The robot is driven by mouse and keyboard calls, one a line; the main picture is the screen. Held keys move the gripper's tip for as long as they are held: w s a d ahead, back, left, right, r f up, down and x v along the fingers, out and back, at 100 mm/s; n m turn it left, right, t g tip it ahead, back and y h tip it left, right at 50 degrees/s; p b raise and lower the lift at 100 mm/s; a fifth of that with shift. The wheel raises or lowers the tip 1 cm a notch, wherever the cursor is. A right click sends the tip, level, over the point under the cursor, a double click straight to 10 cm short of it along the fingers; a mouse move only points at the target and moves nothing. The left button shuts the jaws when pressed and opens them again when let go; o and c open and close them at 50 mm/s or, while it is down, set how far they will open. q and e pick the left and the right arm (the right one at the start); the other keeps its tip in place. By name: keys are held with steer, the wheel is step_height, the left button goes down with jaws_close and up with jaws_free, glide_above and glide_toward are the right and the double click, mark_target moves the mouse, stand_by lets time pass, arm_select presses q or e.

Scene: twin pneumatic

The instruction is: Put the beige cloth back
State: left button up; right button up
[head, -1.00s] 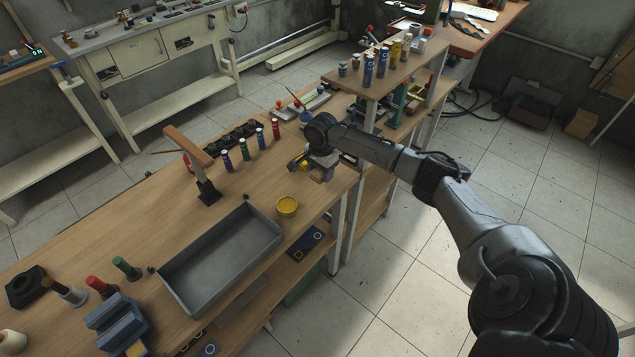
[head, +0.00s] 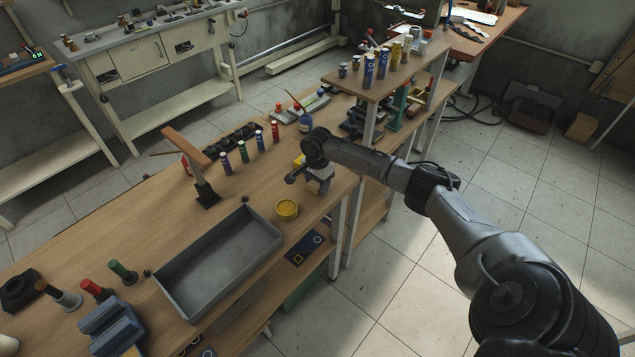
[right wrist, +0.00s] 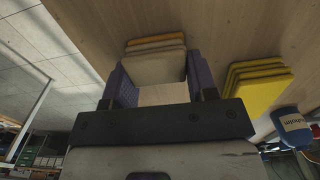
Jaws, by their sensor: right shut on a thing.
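In the right wrist view, the beige cloth (right wrist: 157,68) is a folded pad between the two fingers of my right gripper (right wrist: 155,92), which is shut on it. An orange layer shows at the pad's far end; I cannot tell whether it is part of the same cloth. A stack of folded yellow cloths (right wrist: 258,86) lies on the bench to the right, apart from the fingers. In the head view, my right gripper (head: 320,186) is over the bench's right part, and I cannot make out the beige cloth there. My left gripper is not in view.
A blue bottle (head: 305,121) stands behind my right gripper. Several coloured tubes (head: 243,152) stand to the left. A raised shelf (head: 374,87) with bottles is at the back right.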

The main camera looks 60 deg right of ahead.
steer(key=o, duration=0.4)
steer(key=shift+f, duration=0.1)
steer(key=o, duration=0.4)
step_height(320, 180, up, 10)
steer(key=shift+r+p, duration=0.2)
steer(key=shift+p, duration=1)
steer(key=shift+r, duration=0.95)
